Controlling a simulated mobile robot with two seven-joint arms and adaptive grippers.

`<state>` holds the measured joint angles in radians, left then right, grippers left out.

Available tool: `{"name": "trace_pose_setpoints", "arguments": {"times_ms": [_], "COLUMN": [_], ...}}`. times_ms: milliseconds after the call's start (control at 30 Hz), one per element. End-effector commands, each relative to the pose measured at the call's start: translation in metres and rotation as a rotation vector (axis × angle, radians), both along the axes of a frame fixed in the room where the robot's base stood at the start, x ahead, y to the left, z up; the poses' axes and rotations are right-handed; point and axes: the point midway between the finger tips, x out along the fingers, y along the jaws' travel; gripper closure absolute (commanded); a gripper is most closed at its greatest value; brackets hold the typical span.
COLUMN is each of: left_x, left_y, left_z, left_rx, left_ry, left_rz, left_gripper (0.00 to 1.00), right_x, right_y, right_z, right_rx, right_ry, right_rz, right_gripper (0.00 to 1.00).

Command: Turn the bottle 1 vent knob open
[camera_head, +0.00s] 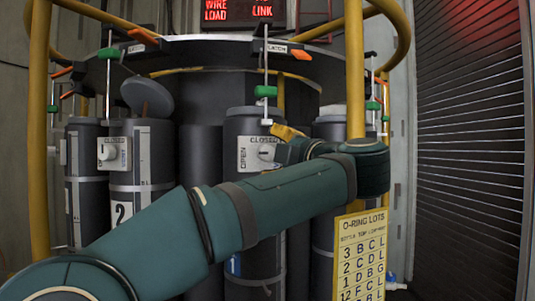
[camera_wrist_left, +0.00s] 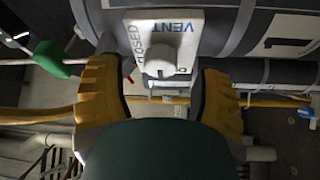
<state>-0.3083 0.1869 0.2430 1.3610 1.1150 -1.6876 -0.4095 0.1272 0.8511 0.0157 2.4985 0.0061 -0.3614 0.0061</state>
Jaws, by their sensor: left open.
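My left gripper (camera_head: 284,140) is at the plate's right side. In the left wrist view, the gripper's yellow fingers (camera_wrist_left: 159,80) stand open on either side of the knob (camera_wrist_left: 160,62), with gaps visible on both sides. My right gripper is out of view.
Bottle 2 (camera_head: 123,190) with its own knob plate (camera_head: 113,153) stands at the left. Yellow posts (camera_head: 354,70) frame the rack. Latch rods with green grips (camera_head: 266,91) hang above. A yellow O-ring chart (camera_head: 362,255) stands lower right, before a dark shutter (camera_head: 470,150).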

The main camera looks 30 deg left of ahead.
Motion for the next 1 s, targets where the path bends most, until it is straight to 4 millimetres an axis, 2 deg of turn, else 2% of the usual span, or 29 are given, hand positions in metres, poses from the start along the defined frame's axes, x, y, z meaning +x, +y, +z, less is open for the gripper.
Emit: {"name": "trace_pose_setpoints", "arguments": {"times_ms": [200,400,600,1000], "left_x": [-0.017,-0.029,-0.035,-0.035], "left_y": [-0.044,-0.074,-0.086,-0.087], "left_z": [-0.004,-0.006,-0.007,-0.008], "left_rx": [0.001,0.000,0.000,-0.001], "left_ry": [-0.001,-0.001,-0.001,-0.001], "left_rz": [-0.003,-0.001,0.001,0.002], "left_gripper": [0.34,0.34,0.34,0.34], "right_x": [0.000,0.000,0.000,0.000], "right_y": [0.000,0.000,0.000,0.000], "right_z": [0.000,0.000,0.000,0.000], "right_rx": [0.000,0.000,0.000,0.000], "right_ry": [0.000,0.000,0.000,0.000], "right_rz": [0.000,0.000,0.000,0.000], "right_gripper": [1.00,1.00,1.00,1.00]}}
